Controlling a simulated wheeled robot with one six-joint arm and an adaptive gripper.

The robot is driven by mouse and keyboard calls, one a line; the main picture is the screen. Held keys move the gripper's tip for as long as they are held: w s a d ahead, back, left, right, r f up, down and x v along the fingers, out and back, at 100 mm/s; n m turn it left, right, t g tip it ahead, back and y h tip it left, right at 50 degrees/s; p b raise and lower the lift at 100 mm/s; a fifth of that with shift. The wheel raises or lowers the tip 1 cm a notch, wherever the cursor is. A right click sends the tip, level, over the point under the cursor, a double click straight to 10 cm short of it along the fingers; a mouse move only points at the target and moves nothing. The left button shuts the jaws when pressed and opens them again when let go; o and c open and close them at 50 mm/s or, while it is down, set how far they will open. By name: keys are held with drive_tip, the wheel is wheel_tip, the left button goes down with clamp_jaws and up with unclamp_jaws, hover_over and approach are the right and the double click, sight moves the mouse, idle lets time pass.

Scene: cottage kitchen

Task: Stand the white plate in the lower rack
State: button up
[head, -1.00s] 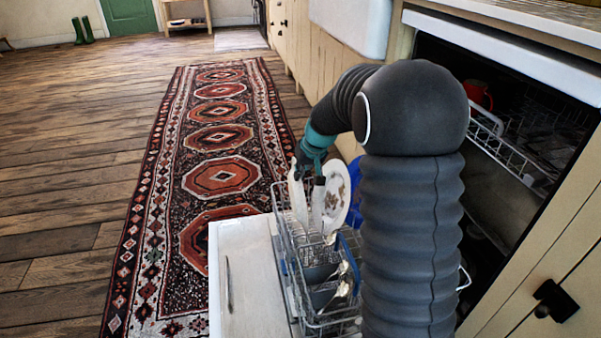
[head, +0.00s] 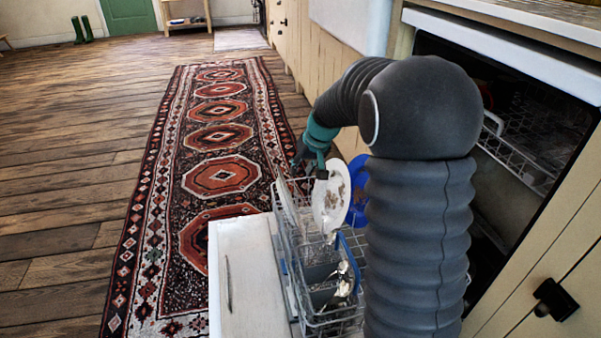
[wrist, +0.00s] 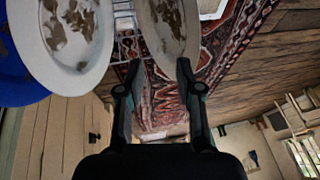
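A white plate (head: 285,199) with brown stains stands on edge, slightly tilted, at the left side of the lower rack (head: 312,322). It shows in the wrist view (wrist: 160,22), just beyond my fingertips. My gripper (head: 310,172) is above the rack's far end. Its two fingers are spread, with a clear gap between them in the wrist view (wrist: 158,72), and it appears empty. A second stained white plate (head: 331,198) stands to the right of the first one and also shows in the wrist view (wrist: 75,65). The plates' lower edges are partly hidden by rack wires.
A blue plate (head: 358,188) stands behind the second white plate. Dishes and cutlery (head: 340,285) fill the rack's near part. The open dishwasher door (head: 240,290) holds a thin utensil (head: 228,285). The upper rack (head: 515,160) is inside the machine. A patterned rug (head: 215,175) lies left.

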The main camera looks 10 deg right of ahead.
drive_tip(key=v, duration=0.9)
drive_tip(key=shift+r, duration=0.35)
drive_tip(key=shift+s+d, duration=0.1)
drive_tip(key=s+f+m+g+h+p, duration=0.1)
drive_tip(key=s+f+m+p, duration=0.1)
drive_tip(key=s, duration=0.9)
drive_tip(key=s+a+r+n+t+p, duration=0.1)
drive_tip(key=s+r+p, duration=0.3)
drive_tip(key=s, duration=0.6)
drive_tip(key=s+a+r+t+h+p, duration=0.1)
drive_tip(key=s+r+p, duration=0.3)
drive_tip(key=s+r, duration=0.4)
drive_tip(key=s+a, duration=0.1)
drive_tip(key=s, duration=0.2)
drive_tip(key=shift+s+a+r+n+t, duration=0.25)
drive_tip(key=shift+a+r+n+t, duration=0.05)
drive_tip(key=shift+r+n, duration=0.1)
